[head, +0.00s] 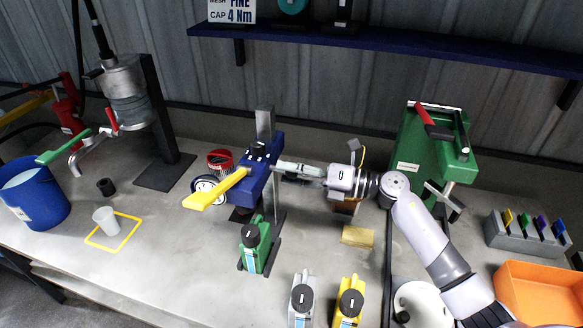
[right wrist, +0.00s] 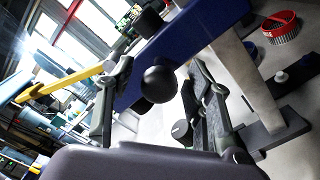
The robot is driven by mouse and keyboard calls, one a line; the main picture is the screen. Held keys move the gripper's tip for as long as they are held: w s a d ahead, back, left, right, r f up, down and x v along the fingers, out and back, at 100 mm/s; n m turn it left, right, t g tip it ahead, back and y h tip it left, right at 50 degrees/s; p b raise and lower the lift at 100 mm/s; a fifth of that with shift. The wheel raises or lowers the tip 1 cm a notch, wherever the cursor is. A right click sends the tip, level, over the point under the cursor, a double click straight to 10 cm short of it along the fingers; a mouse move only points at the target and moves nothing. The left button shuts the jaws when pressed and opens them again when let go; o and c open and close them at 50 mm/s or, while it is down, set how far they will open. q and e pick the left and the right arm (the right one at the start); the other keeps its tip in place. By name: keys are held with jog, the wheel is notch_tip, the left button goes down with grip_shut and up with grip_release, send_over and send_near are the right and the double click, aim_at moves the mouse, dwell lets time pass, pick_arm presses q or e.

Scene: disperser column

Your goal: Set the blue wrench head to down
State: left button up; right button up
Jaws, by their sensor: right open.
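The blue head (head: 262,160) sits on an upright grey post near the middle of the bench, with a yellow lever (head: 218,188) pointing to the lower left. In the right wrist view the blue body (right wrist: 185,55) runs diagonally, and a round black knob (right wrist: 158,84) sticks out of it towards the camera. My right gripper (head: 280,170) is at the right side of the blue head. Its open fingers (right wrist: 160,75) stand on either side of the black knob; I cannot tell whether they touch it. My left gripper is not in view.
A green bottle-like unit (head: 251,248) stands just below the blue head, with grey (head: 301,300) and yellow (head: 349,302) ones in front. A red round container (head: 220,160) is behind left. A green stand (head: 430,150) and an orange tray (head: 540,290) are at right.

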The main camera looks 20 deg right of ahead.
grip_shut()
dwell(0.7)
